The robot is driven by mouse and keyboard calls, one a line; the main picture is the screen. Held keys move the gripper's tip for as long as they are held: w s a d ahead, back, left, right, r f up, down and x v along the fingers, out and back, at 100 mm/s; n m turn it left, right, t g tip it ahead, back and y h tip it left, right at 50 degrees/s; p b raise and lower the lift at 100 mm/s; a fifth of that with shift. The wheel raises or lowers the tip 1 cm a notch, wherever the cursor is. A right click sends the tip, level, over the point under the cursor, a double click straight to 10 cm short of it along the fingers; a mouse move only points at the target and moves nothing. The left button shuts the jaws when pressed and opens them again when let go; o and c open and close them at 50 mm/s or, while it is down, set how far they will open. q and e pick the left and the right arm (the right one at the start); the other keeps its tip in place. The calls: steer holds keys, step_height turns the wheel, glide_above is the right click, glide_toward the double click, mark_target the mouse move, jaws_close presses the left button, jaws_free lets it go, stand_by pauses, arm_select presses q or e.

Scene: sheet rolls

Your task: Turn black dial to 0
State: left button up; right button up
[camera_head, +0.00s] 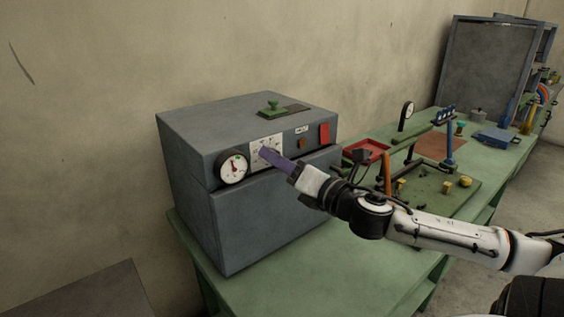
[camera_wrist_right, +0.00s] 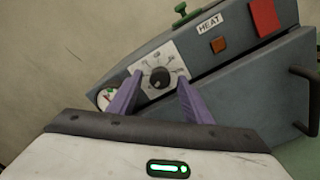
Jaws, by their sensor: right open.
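The black dial (camera_wrist_right: 160,77) sits on a white square scale plate (camera_wrist_right: 150,62) on the front of a grey box-shaped oven. In the head view the plate (camera_head: 259,148) shows, but my right gripper hides most of the dial. My right gripper (camera_wrist_right: 156,88) has purple fingers, open, one on each side of the dial in the wrist view. The fingertips are close to the panel; I cannot tell whether they touch the dial. The dial's exact setting is too small to read. My left gripper is not in view.
The grey oven (camera_head: 190,155) stands on a green table (camera_head: 300,275). Beside the dial are a round gauge (camera_head: 232,169), a brown button (camera_head: 302,143) and a red switch (camera_head: 324,133). A red tray (camera_head: 377,149) and tools lie to the right. The table front is clear.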

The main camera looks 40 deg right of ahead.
steer(key=shift+s, duration=0.15)
steer(key=s+a, duration=0.1)
steer(key=s, duration=0.9)
steer(key=shift+a, duration=0.1)
stand_by(0.3)
